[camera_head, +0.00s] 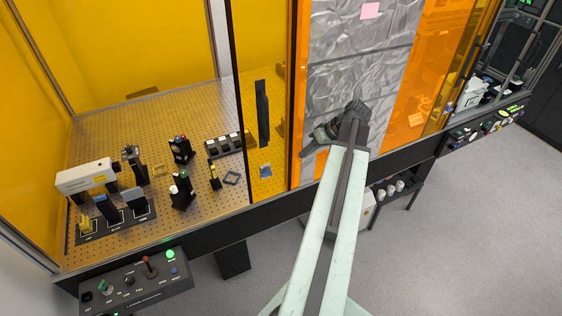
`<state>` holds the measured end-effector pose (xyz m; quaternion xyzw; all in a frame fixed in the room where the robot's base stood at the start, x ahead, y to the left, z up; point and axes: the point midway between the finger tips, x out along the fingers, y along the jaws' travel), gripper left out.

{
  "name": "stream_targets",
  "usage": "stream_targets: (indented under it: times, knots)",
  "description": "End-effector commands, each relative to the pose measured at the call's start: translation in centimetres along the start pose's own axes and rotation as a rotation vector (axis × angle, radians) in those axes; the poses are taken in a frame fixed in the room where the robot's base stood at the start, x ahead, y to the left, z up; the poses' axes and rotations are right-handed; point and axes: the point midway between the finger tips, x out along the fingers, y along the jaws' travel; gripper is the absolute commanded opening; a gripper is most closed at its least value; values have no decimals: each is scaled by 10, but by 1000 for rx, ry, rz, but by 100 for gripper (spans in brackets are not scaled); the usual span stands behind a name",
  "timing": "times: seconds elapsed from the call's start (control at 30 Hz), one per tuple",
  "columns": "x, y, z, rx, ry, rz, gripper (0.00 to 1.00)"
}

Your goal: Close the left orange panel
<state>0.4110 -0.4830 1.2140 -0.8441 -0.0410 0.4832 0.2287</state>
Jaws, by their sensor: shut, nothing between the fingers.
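The left orange panel (275,65) is a see-through orange sheet with a dark upright bar handle (262,113). It stands at the right part of the left bay, between two dark upright edges. To its left the bay front looks open, with the breadboard seen uncoloured. My gripper (307,149) is shut and empty, at the end of my pale green arm. In the picture it lies just right of the panel's right edge, in front of the silver foil-like sheet (345,60). I cannot tell whether it touches anything.
Optical parts stand on the perforated breadboard (115,130) inside the bay. A control box (140,283) with buttons sits below its front edge. Another orange panel (425,80) is right of the foil sheet. Grey floor (470,230) is clear at the right.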

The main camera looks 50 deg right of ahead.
Motion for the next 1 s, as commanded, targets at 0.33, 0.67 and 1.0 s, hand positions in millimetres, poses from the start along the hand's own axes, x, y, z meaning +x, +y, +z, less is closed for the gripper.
stream_targets:
  times: [0.33, 0.67, 1.0]
  knots:
    - [74, 3, 4, -3, -3, -1, 0]
    - [112, -27, 1, -4, -4, -1, 0]
    - [118, -37, 0, -2, -4, 0, 0]
